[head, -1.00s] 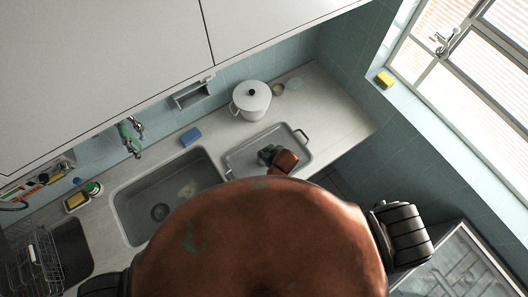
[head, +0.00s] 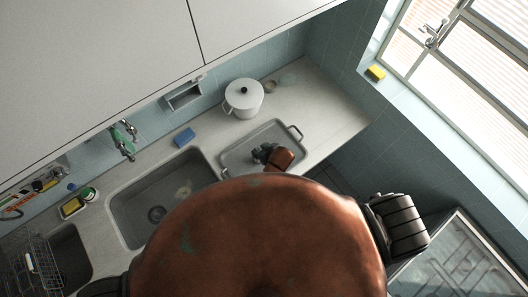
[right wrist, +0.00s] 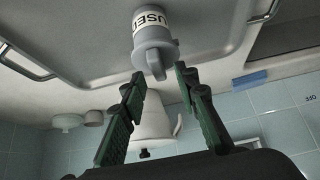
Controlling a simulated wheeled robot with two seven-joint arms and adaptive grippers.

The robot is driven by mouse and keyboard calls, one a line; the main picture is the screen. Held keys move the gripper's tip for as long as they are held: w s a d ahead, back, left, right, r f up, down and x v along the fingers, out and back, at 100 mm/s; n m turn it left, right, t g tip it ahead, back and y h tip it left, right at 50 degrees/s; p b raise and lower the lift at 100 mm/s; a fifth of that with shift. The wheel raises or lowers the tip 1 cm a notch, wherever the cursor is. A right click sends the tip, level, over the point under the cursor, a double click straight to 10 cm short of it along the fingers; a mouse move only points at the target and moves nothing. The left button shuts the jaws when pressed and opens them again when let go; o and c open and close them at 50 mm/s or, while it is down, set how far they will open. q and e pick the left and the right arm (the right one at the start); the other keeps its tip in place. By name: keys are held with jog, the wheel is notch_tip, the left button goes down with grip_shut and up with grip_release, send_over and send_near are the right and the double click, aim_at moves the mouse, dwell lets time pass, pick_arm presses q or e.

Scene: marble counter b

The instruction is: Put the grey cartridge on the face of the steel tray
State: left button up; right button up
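The grey cartridge (right wrist: 154,48), with a white band lettered "USED" and a ridged knob, stands on the steel tray (right wrist: 90,38) in the right wrist view, which shows the scene upside down. The tray also shows in the head view (head: 236,160), on the counter right of the sink. My right gripper (right wrist: 160,74) is open, its two green-and-black fingers apart on either side of the knob's end, with gaps visible. In the head view my right gripper (head: 262,152) is small and dark above the tray; the cartridge cannot be made out there. My left gripper is not in view.
A white lidded pot (head: 243,98) stands behind the tray. A blue sponge (head: 184,138) lies behind the sink (head: 130,205). Small dishes (head: 287,80) sit at the back right. Bare counter (head: 335,110) lies right of the tray.

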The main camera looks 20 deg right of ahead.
jog(key=b+v, duration=0.1)
jog(key=v, duration=1)
jog(key=shift+f+b, duration=0.1)
jog(key=shift+b, duration=0.2)
